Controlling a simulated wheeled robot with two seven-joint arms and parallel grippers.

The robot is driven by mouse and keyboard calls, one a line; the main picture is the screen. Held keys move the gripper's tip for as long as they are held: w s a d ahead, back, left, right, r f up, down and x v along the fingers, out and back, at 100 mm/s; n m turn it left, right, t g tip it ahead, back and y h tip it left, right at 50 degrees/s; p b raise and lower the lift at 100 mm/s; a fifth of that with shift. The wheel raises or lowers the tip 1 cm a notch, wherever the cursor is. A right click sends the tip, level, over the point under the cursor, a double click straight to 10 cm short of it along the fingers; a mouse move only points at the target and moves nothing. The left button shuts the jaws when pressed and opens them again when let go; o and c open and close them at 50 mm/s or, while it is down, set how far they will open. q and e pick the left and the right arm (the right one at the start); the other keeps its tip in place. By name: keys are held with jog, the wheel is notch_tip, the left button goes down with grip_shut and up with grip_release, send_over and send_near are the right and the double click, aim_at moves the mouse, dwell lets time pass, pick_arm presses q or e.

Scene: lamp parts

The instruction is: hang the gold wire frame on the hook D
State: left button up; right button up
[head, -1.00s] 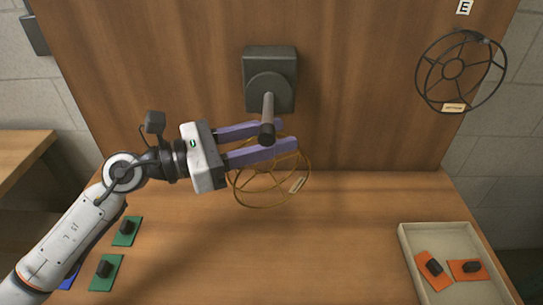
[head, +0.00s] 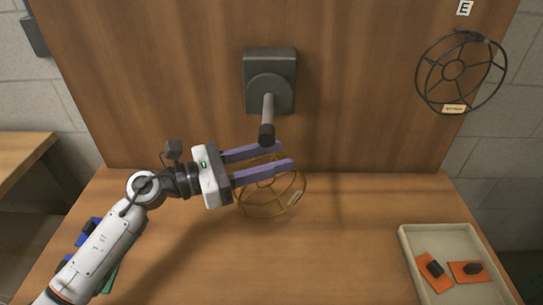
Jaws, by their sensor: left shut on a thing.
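The gold wire frame (head: 295,198) is a round, spoked wire shape with a small pale tag. It hangs at my left gripper (head: 287,154), which is shut on it; the purple fingers cover its upper part. A dark peg hook (head: 268,118) sticks out from a grey block (head: 270,66) on the wooden panel. The frame is below the peg's end in the picture and looks apart from it. No letter shows by this peg, so I cannot read whether it is D. My right gripper is not in view.
A black wire frame (head: 453,108) hangs at upper right under a label E (head: 464,8). A pale tray (head: 409,255) with orange cards stands at right. Blue pieces (head: 88,230) and a green card (head: 110,279) lie at left, partly behind my arm. The table's middle is clear.

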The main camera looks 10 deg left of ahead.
pick_arm(q)
jog(key=shift+f, duration=0.2)
jog(key=o, duration=1.1)
jog(key=shift+r, duration=0.1)
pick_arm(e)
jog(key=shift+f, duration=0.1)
pick_arm(q)
jog(key=shift+r, duration=0.2)
jog(key=shift+b+v, duration=1.5)
jog(key=shift+v, duration=4.55)
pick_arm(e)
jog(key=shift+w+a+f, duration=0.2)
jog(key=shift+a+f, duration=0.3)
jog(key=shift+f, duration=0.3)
pick_arm(q)
jog(key=shift+s+d+f, duration=0.1)
jog(key=shift+s+f, duration=0.05)
